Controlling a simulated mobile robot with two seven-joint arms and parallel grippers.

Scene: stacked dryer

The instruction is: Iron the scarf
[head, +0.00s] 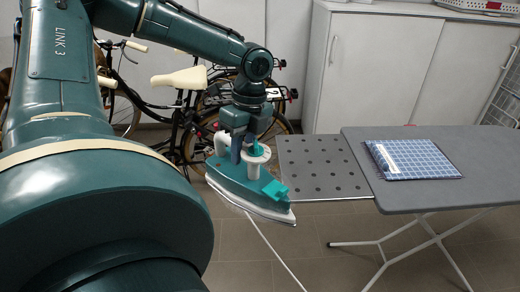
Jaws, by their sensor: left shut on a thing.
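The scarf (413,159) is blue with a white check pattern and lies folded flat on the grey ironing board (440,194). The teal and white iron (240,184) hangs in the air left of the board, in front of the metal iron rest (325,171) in this view. My left gripper (243,147) is shut on the iron, at its upper part. The iron's tip points to the lower right. The scarf is well to the right of the iron, apart from it. My right gripper is out of the frame.
A perforated metal rest joins the board's left end. Bicycles (190,90) stand behind my left arm. White cabinets (378,70) line the back wall. A pale cord or bar (275,255) runs down below the iron. The board between rest and scarf is clear.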

